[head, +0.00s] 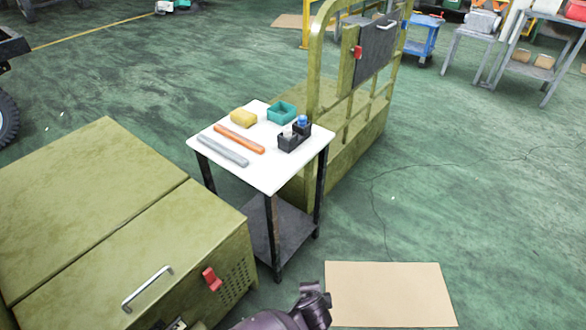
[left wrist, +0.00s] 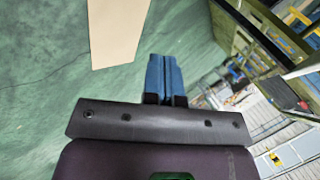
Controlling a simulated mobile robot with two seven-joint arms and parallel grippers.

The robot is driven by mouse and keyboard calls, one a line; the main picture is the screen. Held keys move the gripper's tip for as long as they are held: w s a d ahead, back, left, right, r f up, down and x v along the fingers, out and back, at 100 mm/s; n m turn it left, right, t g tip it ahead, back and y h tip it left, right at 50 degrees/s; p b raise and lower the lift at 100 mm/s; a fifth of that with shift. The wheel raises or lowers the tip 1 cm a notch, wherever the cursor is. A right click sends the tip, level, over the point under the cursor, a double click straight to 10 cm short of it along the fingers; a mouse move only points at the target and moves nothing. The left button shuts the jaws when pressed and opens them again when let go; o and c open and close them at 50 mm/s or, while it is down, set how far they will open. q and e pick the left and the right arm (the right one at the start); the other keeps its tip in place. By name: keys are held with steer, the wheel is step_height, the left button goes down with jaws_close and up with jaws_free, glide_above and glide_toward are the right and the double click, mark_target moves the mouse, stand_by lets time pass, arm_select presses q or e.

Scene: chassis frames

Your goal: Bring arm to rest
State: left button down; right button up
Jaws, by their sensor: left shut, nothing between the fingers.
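My left gripper (left wrist: 164,62) shows in the left wrist view, with its two blue fingers together and nothing between them. Green floor lies behind the fingers, and they touch no object there. In the head view a dark part of one of my arms (head: 300,308) enters at the bottom centre, left of a flat cardboard sheet (head: 390,294). No fingers show in that view. The sheet also appears at the top of the left wrist view (left wrist: 115,30). My right gripper is not in view.
A white-topped table (head: 270,178) holds orange and grey bars, a yellow block, a teal tray and a black holder. A green cabinet (head: 90,215) with a metal handle fills the lower left. A green frame (head: 315,110) stands behind the table.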

arm_select(q)
steer(key=s+a+r+n+t+h+p, duration=0.25)
steer(key=a+r+n+t, duration=0.25)
steer(key=a+r+n, duration=1)
steer(key=s+a+r+t+y, duration=0.1)
steer(key=s+a+r, duration=0.15)
steer(key=a, duration=0.35)
steer(key=s+a+r+y, duration=0.1)
steer(key=s+a, duration=0.2)
steer(key=a, duration=0.3)
steer(key=s+a+f+g, duration=0.1)
steer(key=s+a, duration=0.1)
steer(key=s, duration=0.3)
steer(key=s+a+f+g+y, duration=0.1)
steer(key=s+a+f, duration=0.1)
steer(key=s+a, duration=0.1)
steer(key=shift+s+a+n, duration=0.25)
steer(key=shift+s+n, duration=0.05)
steer(key=shift+s, duration=0.55)
steer(key=shift+f, duration=0.1)
